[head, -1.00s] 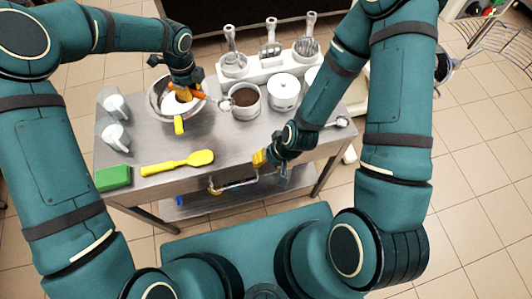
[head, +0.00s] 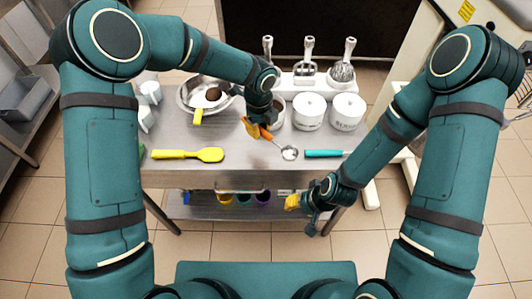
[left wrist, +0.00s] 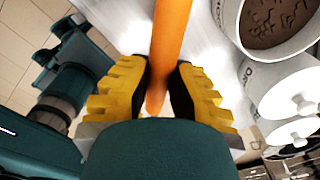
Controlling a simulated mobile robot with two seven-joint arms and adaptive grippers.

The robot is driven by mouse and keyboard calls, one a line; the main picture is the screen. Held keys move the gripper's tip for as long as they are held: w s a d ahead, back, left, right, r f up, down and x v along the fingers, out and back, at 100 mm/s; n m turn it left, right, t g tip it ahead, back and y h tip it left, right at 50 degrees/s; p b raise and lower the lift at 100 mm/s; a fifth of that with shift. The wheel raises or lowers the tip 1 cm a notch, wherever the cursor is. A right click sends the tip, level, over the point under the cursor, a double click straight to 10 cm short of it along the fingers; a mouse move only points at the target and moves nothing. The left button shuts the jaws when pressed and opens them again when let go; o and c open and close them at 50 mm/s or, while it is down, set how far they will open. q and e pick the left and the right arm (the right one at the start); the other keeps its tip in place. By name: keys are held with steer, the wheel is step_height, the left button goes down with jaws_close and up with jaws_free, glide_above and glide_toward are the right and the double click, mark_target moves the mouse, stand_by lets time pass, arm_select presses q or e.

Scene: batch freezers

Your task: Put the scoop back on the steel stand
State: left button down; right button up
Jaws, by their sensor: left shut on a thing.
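The scoop has an orange handle (head: 265,133) and a pale metal head (head: 290,153) pointing to the lower right over the table. My left gripper (head: 254,129) is shut on the handle. In the left wrist view the orange handle (left wrist: 170,45) runs between the yellow fingertips (left wrist: 158,88). I cannot tell whether the scoop's head touches anything. I cannot clearly pick out a steel stand; something small may lie under the head. My right gripper (head: 298,204) is in front of the table's edge, low, and its opening is unclear.
A steel bowl (head: 184,98) holding a brown ball (head: 214,94), a yellow spatula (head: 190,155), a teal-handled tool (head: 323,153) and white canisters (head: 309,112) are on the table. A white rack (head: 290,82) with upright tools stands behind.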

mark_target(260, 150)
arm_select(q)
step_height(260, 150, down, 9)
steer(key=shift+w+r+b, duration=0.1)
steer(key=shift+b, duration=0.55)
steer(key=shift+f, duration=0.2)
steer(key=c, duration=1)
jaws_free()
steer(key=shift+c, duration=0.2)
steer(key=shift+r, duration=0.1)
